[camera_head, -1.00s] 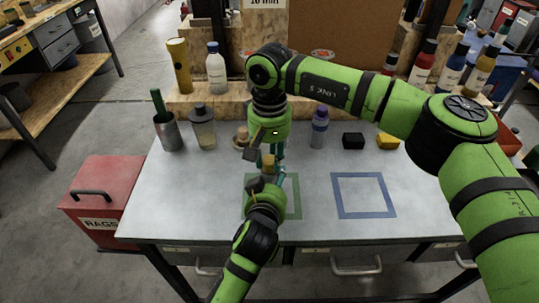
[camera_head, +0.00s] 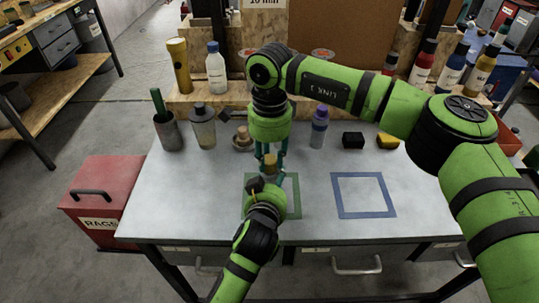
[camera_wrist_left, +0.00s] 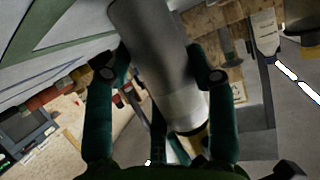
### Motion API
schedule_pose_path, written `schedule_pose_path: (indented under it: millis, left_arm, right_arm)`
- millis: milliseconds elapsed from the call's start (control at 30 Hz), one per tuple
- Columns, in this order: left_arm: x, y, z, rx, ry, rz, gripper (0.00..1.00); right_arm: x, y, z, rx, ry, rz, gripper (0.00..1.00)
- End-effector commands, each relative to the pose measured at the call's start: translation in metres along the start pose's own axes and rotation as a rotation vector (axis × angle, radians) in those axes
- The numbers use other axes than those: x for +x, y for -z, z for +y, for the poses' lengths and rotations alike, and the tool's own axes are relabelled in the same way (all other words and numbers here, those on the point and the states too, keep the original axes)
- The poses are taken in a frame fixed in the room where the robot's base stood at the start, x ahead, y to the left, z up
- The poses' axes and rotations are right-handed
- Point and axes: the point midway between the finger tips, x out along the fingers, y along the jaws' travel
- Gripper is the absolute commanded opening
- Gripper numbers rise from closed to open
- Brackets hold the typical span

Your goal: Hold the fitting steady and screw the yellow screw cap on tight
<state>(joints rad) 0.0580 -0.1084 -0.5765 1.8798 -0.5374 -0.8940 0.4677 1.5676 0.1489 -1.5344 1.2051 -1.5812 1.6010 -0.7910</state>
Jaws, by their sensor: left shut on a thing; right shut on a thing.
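The fitting (camera_wrist_left: 150,45) is a grey cylinder in the left wrist view, between the two teal fingers of my left gripper (camera_wrist_left: 157,76), which is shut on it. The yellow screw cap (camera_head: 270,161) shows in the head view between the fingers of my right gripper (camera_head: 271,168), which comes down from above and is shut on it. A yellow edge also shows at the fitting's end in the left wrist view. The left fingertips and most of the fitting are hidden in the head view. I cannot tell how tightly the cap sits.
The grippers work over a green square outline (camera_head: 293,212) on the grey table. A blue square outline (camera_head: 362,215) lies bare to the right. Behind stand a purple-capped bottle (camera_head: 319,130), a black block (camera_head: 353,140), a yellow block (camera_head: 388,142) and a shaker (camera_head: 203,130).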

Motion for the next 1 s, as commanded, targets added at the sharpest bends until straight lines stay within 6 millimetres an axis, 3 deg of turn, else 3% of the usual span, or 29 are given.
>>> schedule_pose_path:
  millis: [100, 333, 367, 400, 433, 667, 700, 1000]
  left_arm:
    - [0.0005, -0.0037, -0.0006, 0.001, 0.002, -0.009, 0.14]
    - [0.0005, -0.0038, -0.0006, 0.001, 0.002, -0.010, 0.14]
    - [0.0005, -0.0038, -0.0006, 0.001, 0.002, -0.010, 0.14]
    - [0.0005, -0.0038, -0.0006, 0.001, 0.002, -0.010, 0.14]
    - [0.0005, -0.0038, -0.0006, 0.001, 0.002, -0.010, 0.14]
    - [0.0005, -0.0039, -0.0005, 0.002, 0.002, -0.009, 0.14]
    - [0.0004, -0.0039, -0.0005, 0.001, 0.002, -0.009, 0.14]
    - [0.0004, -0.0039, -0.0004, 0.002, 0.002, -0.009, 0.14]
  right_arm:
    - [-0.0020, -0.0003, -0.0007, 0.084, 0.004, -0.002, 0.00]
    - [-0.0022, -0.0003, -0.0008, 0.099, 0.004, -0.002, 0.00]
    - [-0.0022, -0.0003, -0.0008, 0.099, 0.004, -0.002, 0.36]
    - [-0.0023, -0.0003, -0.0008, 0.098, 0.004, -0.002, 0.52]
    - [-0.0022, -0.0003, -0.0008, 0.098, 0.004, -0.002, 0.60]
    - [-0.0010, -0.0001, -0.0004, 0.097, 0.002, -0.001, 0.60]
    - [-0.0007, -0.0001, -0.0003, 0.097, 0.002, -0.001, 0.52]
    - [-0.0002, -0.0001, -0.0002, 0.095, 0.001, 0.000, 0.52]
